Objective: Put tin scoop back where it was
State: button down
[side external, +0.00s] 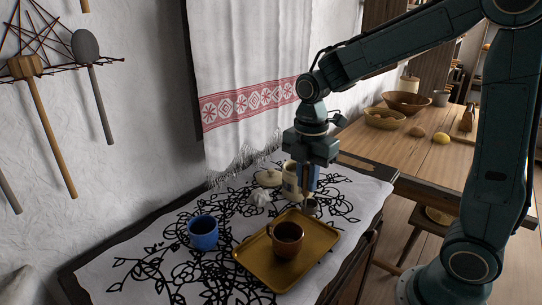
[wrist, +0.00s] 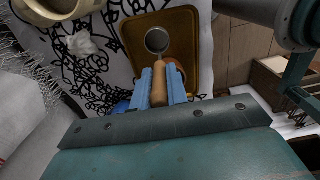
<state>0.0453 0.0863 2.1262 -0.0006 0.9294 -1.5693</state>
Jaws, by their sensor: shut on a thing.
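The tin scoop (wrist: 157,41) has a small round metal bowl and a wooden handle (wrist: 160,84). My gripper (wrist: 162,80) is shut on the handle, with a blue finger on either side. In the wrist view the bowl points away from my gripper and appears over the golden tray (wrist: 187,29). In the side view my gripper (side external: 308,183) points down, and the scoop's grey bowl (side external: 311,207) shows below it by the tray's back right corner. The tray (side external: 263,267) lies on the patterned cloth. I cannot tell whether the scoop touches anything.
A brown cup (side external: 287,240) stands on the tray. A blue mug (side external: 203,233) stands left of it. A cream jar (side external: 291,181), a lid (side external: 268,178) and a white crumpled thing (side external: 260,197) are close behind. A wooden table (side external: 432,157) with bowls is at the back right.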

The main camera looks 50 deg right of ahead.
jog(key=s+d+r, duration=0.4)
jog(key=d+r, duration=0.7)
jog(key=r, duration=0.3)
notch_tip(320, 180, down, 20)
jog(key=shift+a+f+n, duration=0.15)
jog(key=shift+n, duration=0.15)
dwell(0.5)
jog(key=shift+f, duration=0.1)
jog(key=c, duration=1.4)
grip_release()
notch_tip(320, 180, up, 12)
jog(key=shift+r, duration=0.15)
jog(key=shift+a, duration=0.1)
